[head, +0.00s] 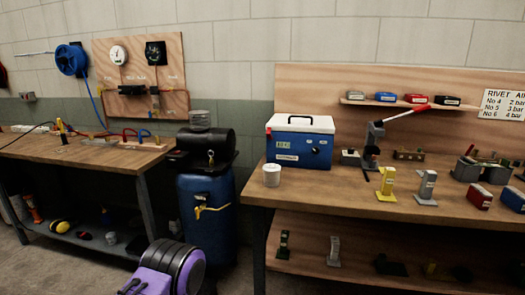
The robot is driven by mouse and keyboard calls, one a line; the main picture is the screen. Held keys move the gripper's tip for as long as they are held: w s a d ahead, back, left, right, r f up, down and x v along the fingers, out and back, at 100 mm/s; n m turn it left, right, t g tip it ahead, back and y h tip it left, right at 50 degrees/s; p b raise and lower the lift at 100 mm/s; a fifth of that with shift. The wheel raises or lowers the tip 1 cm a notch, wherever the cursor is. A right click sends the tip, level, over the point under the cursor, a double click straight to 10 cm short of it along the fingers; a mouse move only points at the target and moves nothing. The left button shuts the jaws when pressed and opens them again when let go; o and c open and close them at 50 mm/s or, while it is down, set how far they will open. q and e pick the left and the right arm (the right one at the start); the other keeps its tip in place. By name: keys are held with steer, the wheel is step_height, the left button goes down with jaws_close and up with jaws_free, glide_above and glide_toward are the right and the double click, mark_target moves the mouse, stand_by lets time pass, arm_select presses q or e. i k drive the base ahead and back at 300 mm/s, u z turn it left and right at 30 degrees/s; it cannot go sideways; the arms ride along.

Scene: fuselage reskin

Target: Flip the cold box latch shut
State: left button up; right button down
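The cold box (300,148) is a blue box with a white lid (301,124). It stands upright on the left part of the right-hand workbench, and its lid looks closed. Its front carries pale labels and a small dark fitting (316,151) toward the right, which may be the latch. It is too small to tell whether the latch is open or shut.
A white cup (271,175) stands in front of the box's left corner. A grey lever tool with a red handle (407,112) stands right of the box. Yellow (386,184) and grey (426,187) stands are nearer the bench edge. A blue drum (206,225) is left of the bench.

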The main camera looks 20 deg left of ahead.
mark_target(268, 133)
steer(key=k, duration=0.85)
steer(key=u, duration=0.45)
steer(key=i, duration=0.6)
steer(key=u, duration=0.55)
steer(key=i, duration=0.95)
steer(key=z, duration=0.25)
